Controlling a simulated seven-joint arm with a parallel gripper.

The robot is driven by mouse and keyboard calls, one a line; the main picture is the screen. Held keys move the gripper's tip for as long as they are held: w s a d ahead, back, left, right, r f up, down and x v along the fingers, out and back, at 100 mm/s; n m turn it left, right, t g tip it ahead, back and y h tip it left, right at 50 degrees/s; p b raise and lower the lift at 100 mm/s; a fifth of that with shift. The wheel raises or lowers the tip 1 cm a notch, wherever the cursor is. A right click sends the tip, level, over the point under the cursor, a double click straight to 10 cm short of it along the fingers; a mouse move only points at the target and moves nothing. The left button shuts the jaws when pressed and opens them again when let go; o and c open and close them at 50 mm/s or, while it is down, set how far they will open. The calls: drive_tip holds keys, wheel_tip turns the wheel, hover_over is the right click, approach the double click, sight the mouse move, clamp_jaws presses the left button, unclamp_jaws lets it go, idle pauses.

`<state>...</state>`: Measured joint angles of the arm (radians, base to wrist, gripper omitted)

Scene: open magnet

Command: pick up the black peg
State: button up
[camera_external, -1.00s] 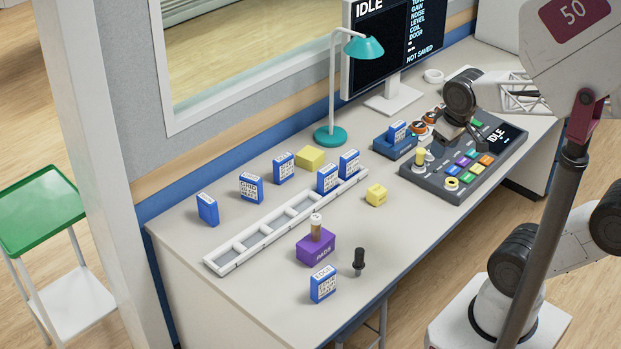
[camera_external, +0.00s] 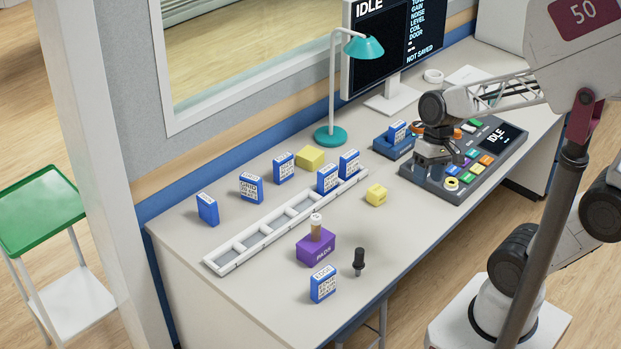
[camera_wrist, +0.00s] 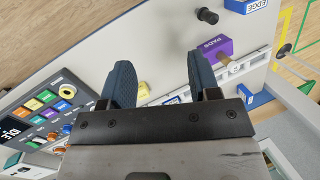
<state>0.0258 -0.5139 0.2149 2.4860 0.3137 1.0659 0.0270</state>
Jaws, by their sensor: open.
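The black peg (camera_external: 359,261) stands upright on the desk near its front edge, to the right of the purple PADS block (camera_external: 316,247). In the wrist view the peg (camera_wrist: 208,16) shows near the top, beyond the fingertips and apart from them. My gripper (camera_external: 437,158) is over the left part of the control panel, well away from the peg. In the wrist view my gripper (camera_wrist: 160,75) has its two dark fingers spread wide with nothing held between them.
A blue EDGE block (camera_external: 323,284) stands in front of the peg. A white slotted rack (camera_external: 265,240) holds blue blocks at its far end. A teal lamp (camera_external: 331,136) stands behind.

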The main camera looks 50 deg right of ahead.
drive_tip(key=w+a+f+m+g+y, duration=0.3)
drive_tip(key=a+f+m+y, duration=0.5)
drive_tip(key=f, duration=0.4)
drive_tip(key=m+t+y, duration=0.6)
drive_tip(key=m+y, duration=0.1)
drive_tip(key=m, duration=0.1)
approach(356, 254)
drive_tip(key=a, duration=0.2)
drive_tip(key=shift+s+a+r, duration=0.1)
drive_tip(key=shift+a+r, duration=0.1)
drive_tip(key=shift+a, duration=0.2)
drive_tip(key=shift+d+f+m+t, duration=0.1)
drive_tip(key=shift+f+m+t, duration=0.25)
drive_tip(key=shift+m, duration=0.25)
drive_tip(key=shift+a, duration=0.2)
drive_tip(key=shift+w+a, duration=0.2)
drive_tip(key=shift+a, duration=0.35)
drive_tip(key=shift+w+a, duration=0.15)
drive_tip(key=shift+a, duration=0.4)
drive_tip(key=shift+a, duration=0.2)
drive_tip(key=shift+w+a+r, duration=0.1)
drive_tip(key=shift+w+a, duration=0.1)
drive_tip(key=shift+a, duration=1)
drive_tip(key=shift+w+a+r, duration=0.1)
drive_tip(key=shift+w+a, duration=0.1)
drive_tip(key=shift+a, duration=1)
